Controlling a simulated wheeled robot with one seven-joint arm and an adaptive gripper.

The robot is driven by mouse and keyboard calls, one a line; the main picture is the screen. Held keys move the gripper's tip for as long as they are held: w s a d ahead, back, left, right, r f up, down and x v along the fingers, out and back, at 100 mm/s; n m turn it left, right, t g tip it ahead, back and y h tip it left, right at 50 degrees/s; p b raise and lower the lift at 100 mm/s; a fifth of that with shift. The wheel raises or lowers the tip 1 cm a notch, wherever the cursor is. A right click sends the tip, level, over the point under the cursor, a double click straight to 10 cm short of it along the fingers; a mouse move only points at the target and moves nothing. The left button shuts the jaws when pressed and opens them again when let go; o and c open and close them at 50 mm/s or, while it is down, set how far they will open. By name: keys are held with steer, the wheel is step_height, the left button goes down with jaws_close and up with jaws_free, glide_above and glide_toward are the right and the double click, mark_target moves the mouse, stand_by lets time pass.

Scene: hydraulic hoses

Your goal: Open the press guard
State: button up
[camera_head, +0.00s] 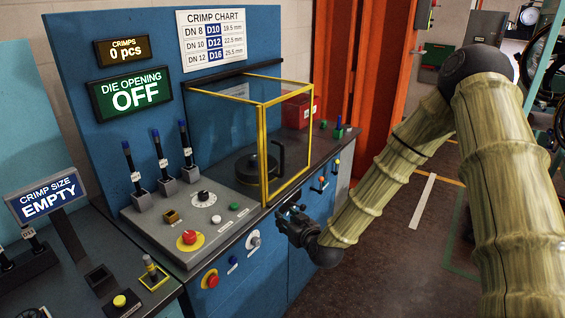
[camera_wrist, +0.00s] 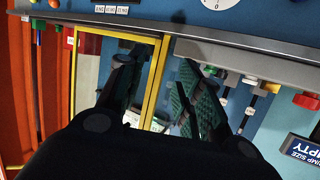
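The press guard (camera_head: 263,150) is a clear box with a yellow frame on the bench, standing down over a dark round press part (camera_head: 257,166). A black curved handle shape (camera_head: 283,153) shows at its right side; I cannot tell whether it belongs to the guard. The guard looks closed. My gripper (camera_head: 292,217) is at the bench's front edge, below and in front of the guard's front corner. In the wrist view, the yellow frame (camera_wrist: 157,85) shows between and behind my gripper's fingers (camera_wrist: 155,75). The fingers are apart, with nothing seen between them. Contact with the frame cannot be told.
A control panel with a red button (camera_head: 189,237) and several blue-tipped levers (camera_head: 160,150) lies left of the guard. A red box (camera_head: 298,111) stands behind it. More knobs (camera_head: 253,240) are on the front face. The floor (camera_head: 400,255) to the right is open.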

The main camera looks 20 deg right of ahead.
mark_target(283, 160)
steer(key=w+d+r+t+h, duration=0.1)
steer(key=w+d+r+t, duration=0.15)
steer(key=r, duration=0.35)
steer(key=w+d+r+t, duration=0.1)
steer(key=w+d+r, duration=0.1)
steer(key=w+r, duration=0.35)
steer(key=w+p, duration=0.1)
steer(key=w, duration=0.2)
steer(key=w+p, duration=0.1)
steer(key=w, duration=0.1)
steer(key=w+a+p, duration=0.1)
steer(key=w, duration=0.2)
steer(key=shift+w+a+r, duration=0.1)
steer(key=shift+w+r, duration=0.25)
steer(key=shift+r, duration=0.05)
jaws_close()
